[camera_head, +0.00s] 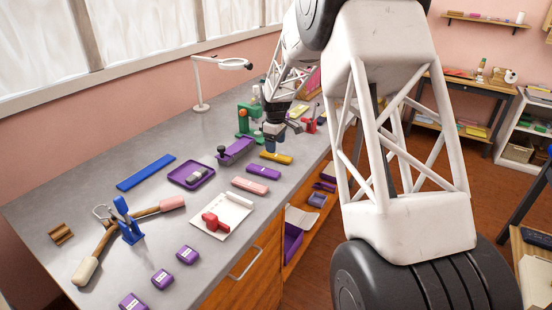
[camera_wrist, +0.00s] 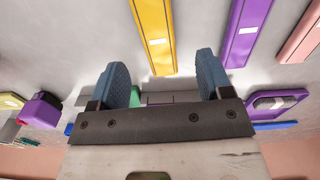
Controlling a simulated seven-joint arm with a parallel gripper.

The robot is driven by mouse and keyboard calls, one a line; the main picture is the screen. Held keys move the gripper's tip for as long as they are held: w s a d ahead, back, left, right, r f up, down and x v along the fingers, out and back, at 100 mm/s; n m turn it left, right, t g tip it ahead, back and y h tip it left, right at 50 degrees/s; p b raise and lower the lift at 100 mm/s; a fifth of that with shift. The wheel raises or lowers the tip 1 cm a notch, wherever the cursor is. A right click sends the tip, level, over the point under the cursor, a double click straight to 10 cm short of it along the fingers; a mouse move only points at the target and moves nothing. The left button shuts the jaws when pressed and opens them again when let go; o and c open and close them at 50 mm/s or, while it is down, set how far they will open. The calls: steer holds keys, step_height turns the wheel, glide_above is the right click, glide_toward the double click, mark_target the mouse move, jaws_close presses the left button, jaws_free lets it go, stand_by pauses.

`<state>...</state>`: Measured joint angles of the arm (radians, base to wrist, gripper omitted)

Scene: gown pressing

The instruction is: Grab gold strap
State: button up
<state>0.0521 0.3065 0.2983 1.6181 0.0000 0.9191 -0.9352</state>
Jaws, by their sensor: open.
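The gold strap (camera_head: 276,158) is a short yellow bar with a white label, lying on the grey workbench near its right edge. In the wrist view the gold strap (camera_wrist: 151,35) runs from the top edge down to just beyond the gap between my fingers, a little left of centre. My gripper (camera_head: 271,145) is over the bench right beside the strap, pointing down. In the wrist view my gripper (camera_wrist: 164,75) has its two blue fingers wide apart with nothing between them. I cannot tell its exact height above the bench.
A purple strap (camera_head: 264,172) and a pink strap (camera_head: 250,186) lie in front of the gold one. A purple clamp-like tool (camera_head: 236,151), a purple tray (camera_head: 191,174) and a green tool (camera_head: 248,122) stand to the left.

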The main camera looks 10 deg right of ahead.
mark_target(276, 155)
steer(key=shift+d+f, duration=0.1)
steer(key=shift+f, duration=2.5)
steer(key=c, duration=1)
steer(key=shift+r, duration=0.2)
steer(key=shift+r, duration=1.45)
steer(key=shift+s+r, duration=0.2)
steer(key=shift+s, duration=0.05)
steer(key=s, duration=0.5)
steer(key=s+r, duration=0.1)
steer(key=s, duration=0.9)
steer(key=shift+s+a+r, duration=0.15)
steer(key=shift+s+a, duration=0.05)
steer(key=shift+a, duration=0.2)
